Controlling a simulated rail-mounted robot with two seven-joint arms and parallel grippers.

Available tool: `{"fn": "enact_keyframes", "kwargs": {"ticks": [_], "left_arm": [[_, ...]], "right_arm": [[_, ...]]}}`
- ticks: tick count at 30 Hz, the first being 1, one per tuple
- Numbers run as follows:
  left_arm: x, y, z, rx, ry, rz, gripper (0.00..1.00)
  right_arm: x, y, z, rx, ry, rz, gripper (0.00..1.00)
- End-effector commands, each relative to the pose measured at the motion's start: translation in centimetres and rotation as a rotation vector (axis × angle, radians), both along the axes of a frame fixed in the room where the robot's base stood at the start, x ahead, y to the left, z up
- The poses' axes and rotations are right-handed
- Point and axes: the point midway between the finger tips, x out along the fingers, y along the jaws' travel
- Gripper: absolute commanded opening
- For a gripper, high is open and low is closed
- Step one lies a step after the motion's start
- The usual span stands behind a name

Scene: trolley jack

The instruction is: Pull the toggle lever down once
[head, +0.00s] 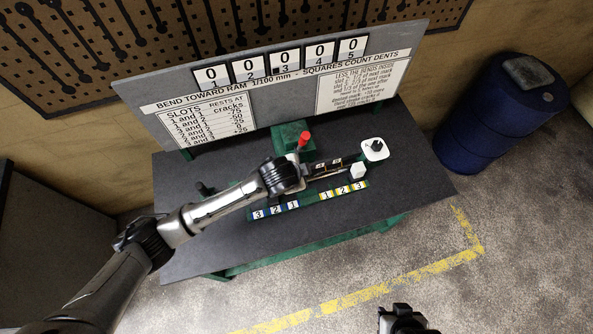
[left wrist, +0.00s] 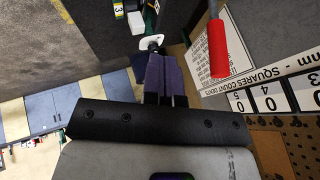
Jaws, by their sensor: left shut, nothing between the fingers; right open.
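The toggle lever has a red grip (head: 304,139) that stands up from a green block (head: 289,134) at the middle of the bench. In the left wrist view the red grip (left wrist: 217,50) is on a grey rod, to the right of my fingers. My left gripper (left wrist: 160,62) is shut and empty, beside the red grip, with a visible gap between them in that view. My right gripper (head: 402,316) is open and empty at the bottom edge, off the bench.
A dark bench (head: 400,160) carries number strips (head: 345,190), a white block (head: 358,171) and a white plate with a black knob (head: 375,149). A board of number cards (head: 280,72) stands behind. A blue barrel (head: 497,115) is at right. The floor in front is clear.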

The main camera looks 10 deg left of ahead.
Motion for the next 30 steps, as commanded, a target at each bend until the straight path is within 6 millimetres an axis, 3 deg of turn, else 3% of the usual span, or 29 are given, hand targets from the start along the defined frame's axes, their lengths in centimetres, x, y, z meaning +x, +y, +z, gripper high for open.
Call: {"fn": "enact_keyframes", "kwargs": {"ticks": [9,30], "left_arm": [[-1.3,0.4,1.9,0.000,-0.001,0.000,0.00],[-1.4,0.4,2.1,-0.004,0.000,0.005,0.00]], "right_arm": [[0.0,0.2,-0.3,0.005,0.000,-0.004,0.43],[0.0,-0.1,-0.2,-0.005,-0.002,0.003,0.43]]}}
